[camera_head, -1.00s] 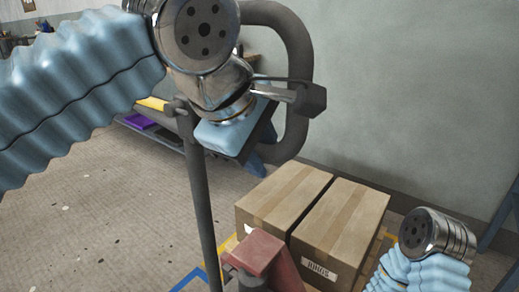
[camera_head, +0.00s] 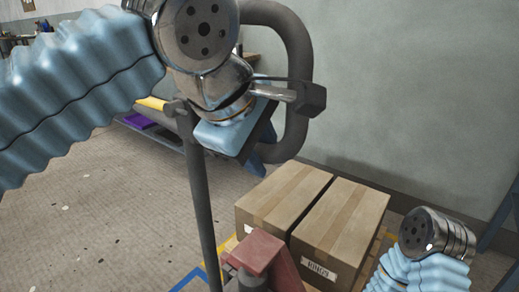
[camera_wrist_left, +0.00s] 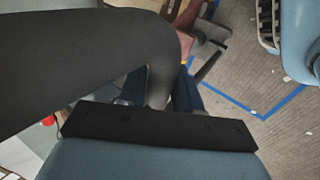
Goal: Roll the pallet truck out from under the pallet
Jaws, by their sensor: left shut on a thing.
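The pallet truck's dark grey loop handle (camera_head: 299,60) stands upright in the middle of the head view, with its thin shaft (camera_head: 203,215) running down. My left gripper (camera_head: 285,120) is shut on the handle. In the left wrist view the handle (camera_wrist_left: 90,60) crosses close in front of the gripper's black bar. The truck's red body (camera_head: 257,251) shows below, in front of the boxes. A wooden pallet (camera_head: 374,257) shows partly beneath two cardboard boxes (camera_head: 283,195); its underside and the truck's forks are hidden. My right wrist shows at lower right, but its gripper is out of sight.
Blue tape (camera_wrist_left: 262,112) marks the floor around the truck. A grey wall (camera_head: 420,100) stands close behind the boxes. A blue bench with a purple item (camera_head: 140,121) is behind the handle. The floor at left (camera_head: 110,225) is open.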

